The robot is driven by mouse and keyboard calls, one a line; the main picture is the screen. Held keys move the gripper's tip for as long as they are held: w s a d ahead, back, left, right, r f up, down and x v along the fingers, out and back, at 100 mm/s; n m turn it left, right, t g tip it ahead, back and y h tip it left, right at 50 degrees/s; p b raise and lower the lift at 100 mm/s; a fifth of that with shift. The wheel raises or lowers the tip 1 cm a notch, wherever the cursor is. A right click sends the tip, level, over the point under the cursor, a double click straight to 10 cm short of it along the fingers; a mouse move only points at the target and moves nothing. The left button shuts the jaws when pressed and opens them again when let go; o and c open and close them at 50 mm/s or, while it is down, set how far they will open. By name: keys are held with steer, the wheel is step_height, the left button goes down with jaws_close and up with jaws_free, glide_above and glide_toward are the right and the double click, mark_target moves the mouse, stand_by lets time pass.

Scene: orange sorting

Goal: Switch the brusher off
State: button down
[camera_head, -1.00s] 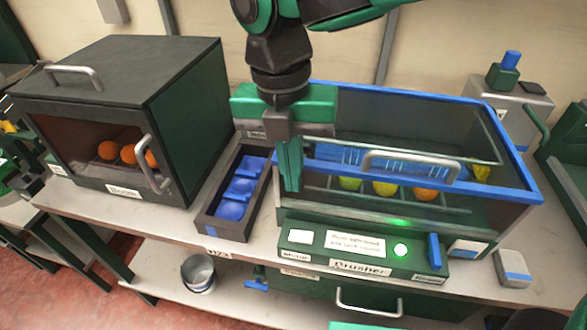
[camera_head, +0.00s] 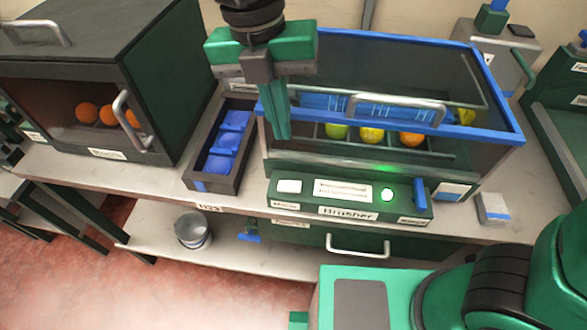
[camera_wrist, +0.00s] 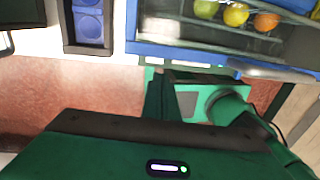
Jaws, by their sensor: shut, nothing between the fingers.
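The brusher (camera_head: 349,214) is a dark green machine with a blue-rimmed clear cover and a front panel. The panel carries a white button (camera_head: 289,186) at the left, a white label, a lit green-white lamp (camera_head: 387,195) and an upright blue lever (camera_head: 420,193) at the right. Green light glows above the lamp. Several fruits (camera_head: 372,134), green, yellow and orange, lie inside. My gripper (camera_head: 275,136) is shut and empty, pointing down over the left end of the brusher, above and behind the white button. Its fingers (camera_wrist: 156,97) also show in the wrist view.
A dark tray (camera_head: 207,186) with blue cups stands left of the brusher. A dark oven-like box (camera_head: 179,96) with oranges inside is further left. A metal bucket (camera_head: 193,231) sits on the lower shelf. A small grey-blue block (camera_head: 493,208) lies to the right.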

mark_target(296, 185)
steer(key=f, duration=0.4)
steer(key=d+f, duration=0.1)
steer(key=f, duration=0.4)
steer(key=d+f, duration=0.1)
steer(key=f, duration=0.4)
